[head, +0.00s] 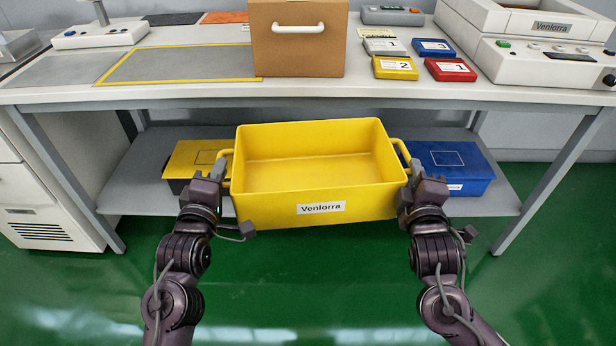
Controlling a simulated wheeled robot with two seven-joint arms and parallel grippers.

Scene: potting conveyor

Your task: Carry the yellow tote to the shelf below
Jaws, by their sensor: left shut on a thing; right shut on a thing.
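The yellow tote (317,205) is empty and open at the top, with a "Venlorra" label on its front wall. It is held roughly level in front of the bench, in the middle of the head view. My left gripper (220,168) is shut on the tote's left handle. My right gripper (411,170) is shut on its right handle. The shelf below (130,182) is a grey board under the bench top. The tote hides the shelf's middle, and I cannot tell whether the tote touches it.
On the shelf, a yellow-lidded box (190,158) stands at left and a blue box (455,165) at right, both partly hidden. The bench top (200,94) overhangs above, bearing a brown box (298,50) and several small coloured boxes. A bench leg (550,180) stands at right. Green floor (310,290) is clear.

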